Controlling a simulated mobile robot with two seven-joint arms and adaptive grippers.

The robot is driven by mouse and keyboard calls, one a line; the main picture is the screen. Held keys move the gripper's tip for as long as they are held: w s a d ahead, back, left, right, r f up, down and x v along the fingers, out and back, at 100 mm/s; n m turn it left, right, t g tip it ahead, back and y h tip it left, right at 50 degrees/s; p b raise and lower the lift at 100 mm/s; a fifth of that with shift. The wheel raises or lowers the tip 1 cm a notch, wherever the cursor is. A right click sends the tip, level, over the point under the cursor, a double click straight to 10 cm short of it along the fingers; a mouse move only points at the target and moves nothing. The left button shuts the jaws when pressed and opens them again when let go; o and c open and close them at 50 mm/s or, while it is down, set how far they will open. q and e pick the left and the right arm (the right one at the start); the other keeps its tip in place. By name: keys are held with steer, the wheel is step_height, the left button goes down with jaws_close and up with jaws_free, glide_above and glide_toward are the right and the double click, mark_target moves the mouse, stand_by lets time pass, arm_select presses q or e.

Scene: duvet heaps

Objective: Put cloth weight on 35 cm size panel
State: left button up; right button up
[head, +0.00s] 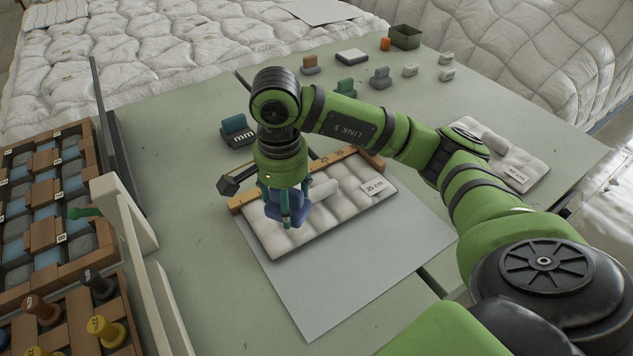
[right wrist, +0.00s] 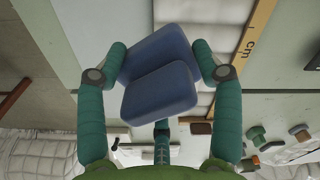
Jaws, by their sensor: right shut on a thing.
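The white quilted panel (head: 345,216) with a label reading about 35 cm (head: 378,187) lies on a grey sheet. My right gripper (head: 287,207) is over the panel's left part, shut on a dark blue cloth weight (head: 292,203). In the right wrist view the blue weight (right wrist: 160,88) sits between the fingertips of my right gripper (right wrist: 160,72), with the panel (right wrist: 220,45) partly behind it. I cannot tell whether the weight touches the panel. My left gripper is not in view.
A wooden ruler (head: 250,197) runs along the panel's far edge. Another labelled panel (head: 520,160) lies at right. Green (head: 346,87) and grey (head: 380,77) weights stand at the back. A dark green bin (head: 405,37) is behind. A wooden rack (head: 45,215) fills the left. The sheet's front (head: 345,290) is clear.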

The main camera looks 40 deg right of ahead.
steer(key=w+d+n, duration=0.3)
steer(key=d+n, duration=0.4)
steer(key=n, duration=0.8)
steer(key=w+d+n, duration=0.3)
steer(key=d+n, duration=0.5)
steer(key=n, duration=0.7)
steer(key=shift+m, duration=0.3)
steer(key=a+f+p, duration=0.1)
steer(key=a+f, duration=0.1)
steer(key=a, duration=0.1)
steer(key=a+f+p, duration=0.1)
steer(key=a+f, duration=0.1)
steer(key=a, duration=0.2)
steer(key=w+a+f+p, duration=0.1)
steer(key=a+f, duration=0.1)
steer(key=a, duration=0.2)
steer(key=shift+w+a+f, duration=0.1)
steer(key=shift+f, duration=0.25)
steer(key=shift+a+f, duration=0.15)
step_height(320, 180, down, 3)
steer(key=shift+f+p, duration=0.1)
steer(key=shift+p, duration=0.5)
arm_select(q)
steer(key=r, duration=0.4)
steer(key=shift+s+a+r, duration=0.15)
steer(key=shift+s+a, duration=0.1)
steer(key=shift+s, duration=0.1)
arm_select(e)
steer(key=shift+f, duration=0.4)
